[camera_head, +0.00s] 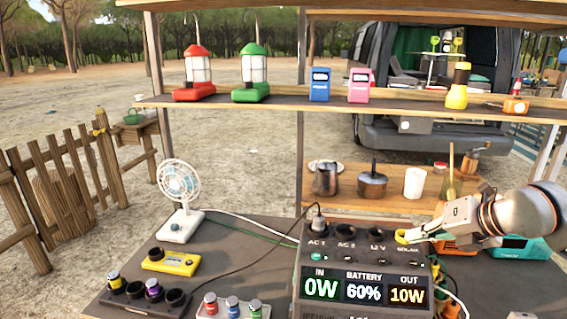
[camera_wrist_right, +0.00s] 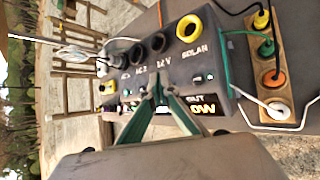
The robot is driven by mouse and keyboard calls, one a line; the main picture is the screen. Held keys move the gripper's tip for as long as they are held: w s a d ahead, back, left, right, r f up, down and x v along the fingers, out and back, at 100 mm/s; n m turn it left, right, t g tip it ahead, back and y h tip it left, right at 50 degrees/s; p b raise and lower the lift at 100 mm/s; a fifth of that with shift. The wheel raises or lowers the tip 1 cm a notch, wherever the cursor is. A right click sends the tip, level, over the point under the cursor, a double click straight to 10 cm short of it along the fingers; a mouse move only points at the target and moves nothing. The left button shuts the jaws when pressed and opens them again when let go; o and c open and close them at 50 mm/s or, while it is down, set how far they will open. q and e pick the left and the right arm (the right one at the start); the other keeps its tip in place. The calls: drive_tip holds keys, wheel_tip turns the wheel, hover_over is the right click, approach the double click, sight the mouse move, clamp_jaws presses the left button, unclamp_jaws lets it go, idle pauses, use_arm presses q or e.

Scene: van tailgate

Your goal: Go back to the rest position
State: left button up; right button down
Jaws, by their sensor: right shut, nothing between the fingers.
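My right gripper (camera_head: 412,236) is shut and empty in front of the upper right of the black power station (camera_head: 312,262), close to its yellow-ringed SOLAR socket (camera_wrist_right: 180,30). In the right wrist view its green fingertips (camera_wrist_right: 157,90) meet over the station's panel, below the 12 V socket. I cannot tell whether they touch the panel. The station's display (camera_head: 355,289) reads IN 0W, BATTERY 60%, OUT 10W. A black plug (camera_head: 318,220) sits in the AC 1 socket. My left gripper is not in view.
A shelf (camera_head: 290,98) with lanterns crosses above. A white fan (camera_head: 180,195), a yellow device (camera_head: 170,262) and several small cylinders stand left on the table. A wooden power strip (camera_wrist_right: 268,65) with coloured plugs lies beside the station. Open ground lies beyond, left.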

drive_tip(key=s+a+n+y, duration=0.2)
drive_tip(key=a+y, duration=0.3)
drive_tip(key=a, duration=0.6)
drive_tip(key=s+a+r+m+t+y, duration=0.35)
drive_tip(key=a+r+y, duration=0.25)
drive_tip(key=a+r, duration=0.3)
drive_tip(key=d+f+m+t+h, duration=0.3)
drive_tip(key=d+m+t+h, duration=0.2)
drive_tip(key=d+m+h, duration=0.3)
drive_tip(key=d+f+m+t+h, duration=0.35)
drive_tip(key=d+m+h, duration=0.3)
drive_tip(key=m, duration=0.35)
drive_tip(key=s+d+f+m+g+h, duration=0.3)
drive_tip(key=s+d+f+g, duration=0.1)
drive_tip(key=f, duration=0.4)
drive_tip(key=s+d+f+m+g+h, duration=0.2)
drive_tip(key=s+d+f+g+h, duration=0.15)
drive_tip(key=f, duration=0.55)
drive_tip(key=s+a+f+g+y, duration=0.1)
drive_tip(key=s+f+g, duration=0.5)
drive_tip(key=s+f, duration=0.6)
drive_tip(key=a+f+m+t+y, duration=0.3)
drive_tip(key=a+f+y, duration=0.4)
drive_tip(key=a+f, duration=0.5)
drive_tip(key=a, duration=0.4)
drive_tip(key=shift+w+a+f, duration=0.15)
drive_tip(key=shift+w+f, duration=0.05)
drive_tip(key=shift+w, duration=0.2)
